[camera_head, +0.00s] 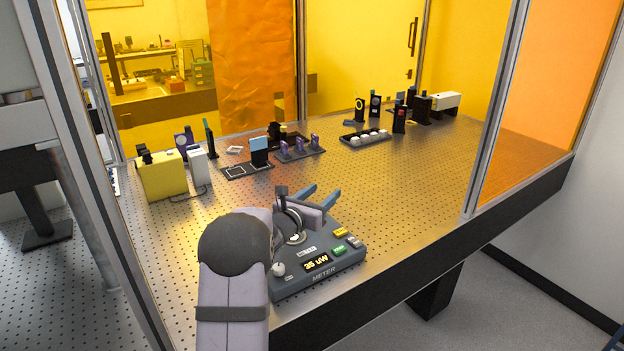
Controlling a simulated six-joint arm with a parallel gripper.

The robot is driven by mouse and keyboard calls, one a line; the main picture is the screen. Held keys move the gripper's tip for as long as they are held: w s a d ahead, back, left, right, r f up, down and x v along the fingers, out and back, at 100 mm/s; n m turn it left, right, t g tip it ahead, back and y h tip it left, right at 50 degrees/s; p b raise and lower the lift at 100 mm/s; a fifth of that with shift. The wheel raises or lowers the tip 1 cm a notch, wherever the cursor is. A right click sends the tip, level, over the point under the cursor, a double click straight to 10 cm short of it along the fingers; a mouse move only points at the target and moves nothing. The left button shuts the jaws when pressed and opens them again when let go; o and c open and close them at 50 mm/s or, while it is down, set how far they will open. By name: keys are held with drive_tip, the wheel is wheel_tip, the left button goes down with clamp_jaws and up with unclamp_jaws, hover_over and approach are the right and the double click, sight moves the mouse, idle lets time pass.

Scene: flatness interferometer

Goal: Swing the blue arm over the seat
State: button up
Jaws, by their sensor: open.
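My gripper (323,191) has two blue fingers spread apart. It is open and empty, above the table beyond the grey meter. An upright black block with a light blue face (260,143) stands farther back, left of my gripper and apart from it. It may be the blue arm, but I cannot tell for sure. The block is on a dark plate (247,172) with white outlined squares. The outlined square (234,172) left of the block looks bare; I cannot tell whether it is the seat.
A grey meter (337,262) reading "35 uW" stands at the front, partly behind my arm. A yellow box (163,176) stands left. A tray of purple-clipped parts (300,149), a tray of white pieces (366,138) and dark mounts stand behind. The perforated table (410,190) is clear at right.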

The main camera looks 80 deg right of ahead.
drive_tip(key=s+d+r+m+g+y+p, duration=0.3)
drive_tip(key=s+r+m+g+y+p, duration=0.2)
drive_tip(key=s+r+m+p, duration=0.55)
drive_tip(key=w+a+f+m+t+y+p, duration=0.1)
drive_tip(key=w+f+m+t+y, duration=0.1)
drive_tip(key=m, duration=0.6)
drive_tip(key=w+a+f+m+t+y+p, duration=0.1)
drive_tip(key=w+a+f+m+t+y, duration=0.1)
drive_tip(key=w+m+t, duration=0.2)
drive_tip(key=w+a+f+m+t+y+p, duration=0.1)
drive_tip(key=w+f+m+t+y, duration=0.2)
drive_tip(key=w+m, duration=0.5)
drive_tip(key=shift+a+m, duration=0.2)
drive_tip(key=shift+m, duration=2.65)
drive_tip(key=shift+w+f, duration=0.1)
drive_tip(key=shift+f, duration=0.05)
drive_tip(key=shift+p+x, duration=2.2)
drive_tip(key=shift+x, duration=1.35)
drive_tip(key=shift+d, duration=0.1)
